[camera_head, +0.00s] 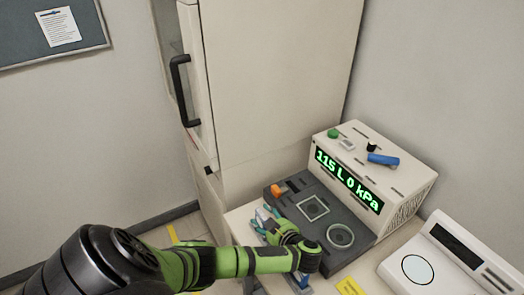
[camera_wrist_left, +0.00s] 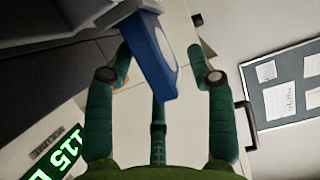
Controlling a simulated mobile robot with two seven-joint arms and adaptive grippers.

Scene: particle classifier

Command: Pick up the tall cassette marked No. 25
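My left gripper (camera_head: 265,221) reaches over the table beside the dark instrument bed, pointing towards the cabinet. In the left wrist view its teal fingers (camera_wrist_left: 158,62) are spread apart. A blue piece with a pale oval face (camera_wrist_left: 152,58) stands between them, with visible gaps at both sides. It joins a grey-white part at the top of that view. It may be the tall cassette, but no number 25 is readable. In the head view a small whitish-blue bit (camera_head: 262,214) shows between the fingers. My right gripper is not in view.
A dark instrument bed (camera_head: 290,213) and a cream unit with a green "115 L 0 kPa" display (camera_head: 348,180) stand right of the gripper. Another blue item (camera_head: 301,279) lies below the wrist. A white device (camera_head: 440,270) is at right. A tall cabinet (camera_head: 265,80) stands behind.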

